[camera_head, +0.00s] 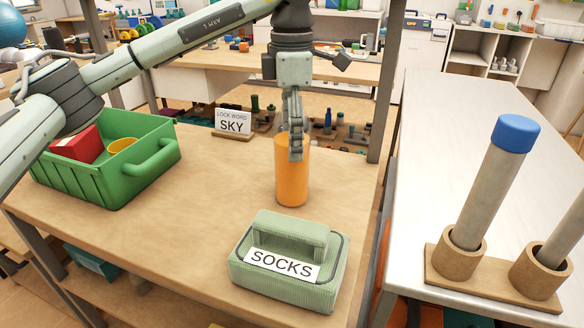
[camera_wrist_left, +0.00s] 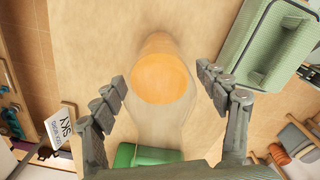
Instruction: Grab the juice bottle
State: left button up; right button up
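The juice bottle shows as a plain orange cylinder (camera_head: 292,186), standing upright on the wooden table. In the left wrist view I look down on its round orange top (camera_wrist_left: 161,77). My left gripper (camera_head: 296,152) points down at the bottle's upper part; in the head view its fingers overlap the bottle's top. In the left wrist view the left gripper's fingers (camera_wrist_left: 162,80) are spread on either side of the bottle, with gaps between. It is open and holds nothing. My right gripper is in neither view.
A green crate (camera_head: 150,165) with a red box (camera_head: 78,146) and a yellow item (camera_head: 122,145) stands at the left. A green SOCKS container (camera_head: 240,268) is in front of the bottle. A SKY sign (camera_head: 232,122) stands behind.

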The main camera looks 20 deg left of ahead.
pick_arm(q)
grip_shut()
dwell(0.3)
jog(key=shift+r, duration=0.2)
